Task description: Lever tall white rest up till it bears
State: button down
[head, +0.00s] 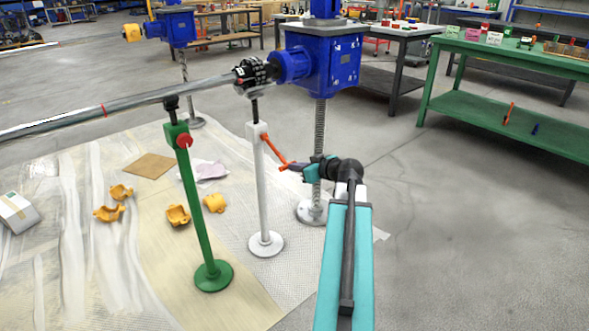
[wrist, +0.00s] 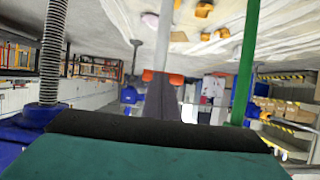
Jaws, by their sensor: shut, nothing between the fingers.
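The tall white rest (head: 263,195) stands upright on its round white foot, under the dark coupling (head: 254,75) of the long shaft. A thin dark stem rises from its top to the coupling; I cannot tell whether they touch. Its orange lever (head: 273,151) slants down to the right from the white head. My gripper (head: 287,167) is shut and empty, at the lever's lower end; whether it touches is unclear. In the wrist view the white post (wrist: 163,40) is straight beyond my fingers (wrist: 162,88), with orange (wrist: 176,79) showing on both sides of them.
A green rest (head: 195,215) with a red knob stands left under the silver shaft (head: 130,100). A blue screw jack (head: 325,68) with its threaded screw (head: 320,130) stands close behind my gripper. Yellow pieces (head: 178,215) lie on the sheeted floor. Open floor lies right.

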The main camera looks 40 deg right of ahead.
jog(key=shift+f, duration=0.3)
jog(key=shift+r, duration=0.15)
jog(key=s+b, duration=0.1)
jog(key=s, duration=0.8)
jog(key=shift+s+a+r, duration=0.15)
jog(key=shift+s+a, duration=0.1)
jog(key=b, duration=0.3)
jog(key=shift+s+b, duration=0.3)
jog(key=shift+b, duration=0.05)
jog(key=s+b, duration=0.1)
jog(key=b, duration=0.3)
jog(key=shift+f+b, duration=0.3)
jog(key=shift+b, duration=0.05)
jog(key=shift+s+a+b, duration=0.15)
jog(key=shift+s+b, duration=0.1)
jog(key=shift+b, duration=0.55)
